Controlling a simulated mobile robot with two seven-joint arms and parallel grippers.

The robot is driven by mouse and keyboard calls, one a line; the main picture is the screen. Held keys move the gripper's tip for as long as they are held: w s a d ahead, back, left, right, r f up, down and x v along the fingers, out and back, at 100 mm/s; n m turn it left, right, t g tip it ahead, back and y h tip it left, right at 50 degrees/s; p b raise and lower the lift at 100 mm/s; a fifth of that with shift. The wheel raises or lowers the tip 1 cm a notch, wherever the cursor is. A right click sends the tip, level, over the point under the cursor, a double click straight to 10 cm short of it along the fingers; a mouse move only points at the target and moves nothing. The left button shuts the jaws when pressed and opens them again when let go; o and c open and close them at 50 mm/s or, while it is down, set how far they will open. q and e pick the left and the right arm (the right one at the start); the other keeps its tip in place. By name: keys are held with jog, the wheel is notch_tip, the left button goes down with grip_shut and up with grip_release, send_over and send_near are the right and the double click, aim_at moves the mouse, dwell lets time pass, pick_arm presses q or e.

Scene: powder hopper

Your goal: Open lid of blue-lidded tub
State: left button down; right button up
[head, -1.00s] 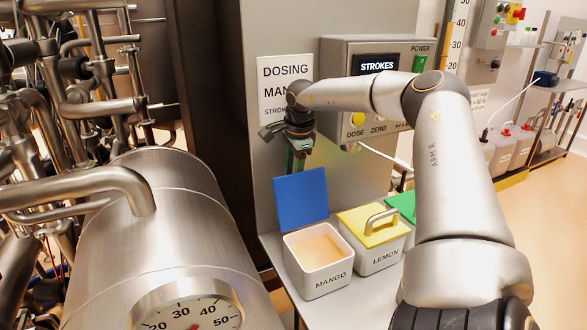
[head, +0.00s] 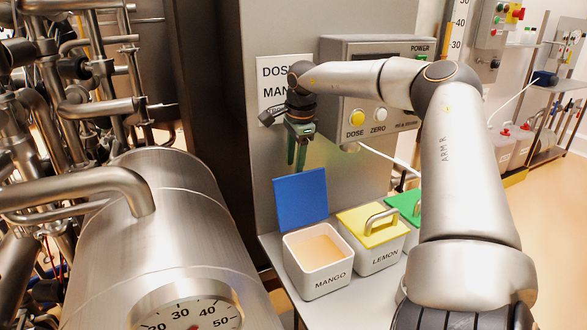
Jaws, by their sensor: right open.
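The blue-lidded tub (head: 319,276) is white, marked MANGO, and stands on the shelf. Its blue lid (head: 301,200) stands up at the tub's back edge, so the tub is open and pale orange powder (head: 318,247) shows inside. My right gripper (head: 296,166) points down with green fingers, above and behind the blue lid. It is open and holds nothing that I can see. It appears apart from the lid. My left gripper is not in view.
A yellow-lidded LEMON tub (head: 376,257) stands to the right, closed, with a green lid (head: 404,206) beyond it. The dosing box (head: 367,122) and a paper sign (head: 272,80) are on the panel behind. A large steel vessel (head: 150,240) fills the left.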

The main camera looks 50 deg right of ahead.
notch_tip(320, 180, up, 8)
jog(key=s, duration=0.1)
jog(key=shift+s+a, duration=0.2)
jog(key=shift+a, duration=0.15)
jog(key=shift+f, duration=0.15)
